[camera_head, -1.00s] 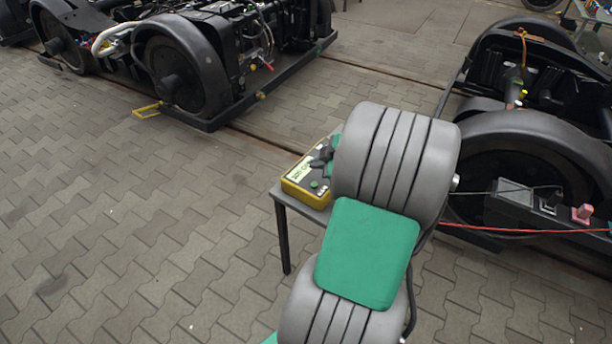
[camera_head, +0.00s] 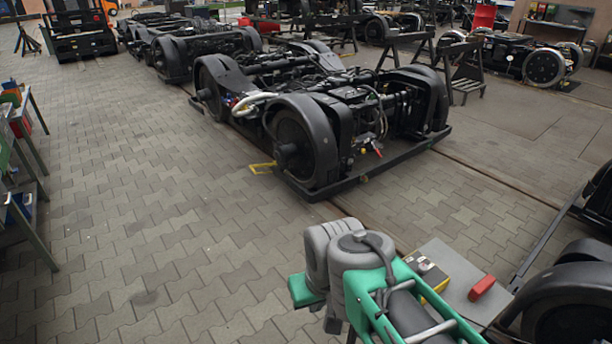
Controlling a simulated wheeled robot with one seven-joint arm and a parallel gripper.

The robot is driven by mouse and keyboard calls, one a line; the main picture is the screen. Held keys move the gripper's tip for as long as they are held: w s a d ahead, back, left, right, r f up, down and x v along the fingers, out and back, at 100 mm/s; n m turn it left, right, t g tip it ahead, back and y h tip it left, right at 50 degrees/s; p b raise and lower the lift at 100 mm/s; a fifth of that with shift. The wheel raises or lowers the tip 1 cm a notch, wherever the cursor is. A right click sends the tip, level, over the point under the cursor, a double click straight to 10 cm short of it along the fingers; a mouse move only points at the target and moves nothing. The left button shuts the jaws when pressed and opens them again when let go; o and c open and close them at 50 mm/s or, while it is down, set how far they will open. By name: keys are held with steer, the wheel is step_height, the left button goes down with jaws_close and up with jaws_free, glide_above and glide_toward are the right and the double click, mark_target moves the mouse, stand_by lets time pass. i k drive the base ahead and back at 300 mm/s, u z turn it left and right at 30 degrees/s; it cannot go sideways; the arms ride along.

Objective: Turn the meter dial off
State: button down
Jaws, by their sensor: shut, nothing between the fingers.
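My gripper does not show; only folded arm links are seen beside the meter.
Black bogies stand at the right edge (camera_head: 575,300) and beyond the table (camera_head: 350,125). A workbench (camera_head: 22,170) is at the left edge. The paving between is free.

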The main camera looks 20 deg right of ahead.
mark_target(423, 269)
steer(key=z, duration=1.15)
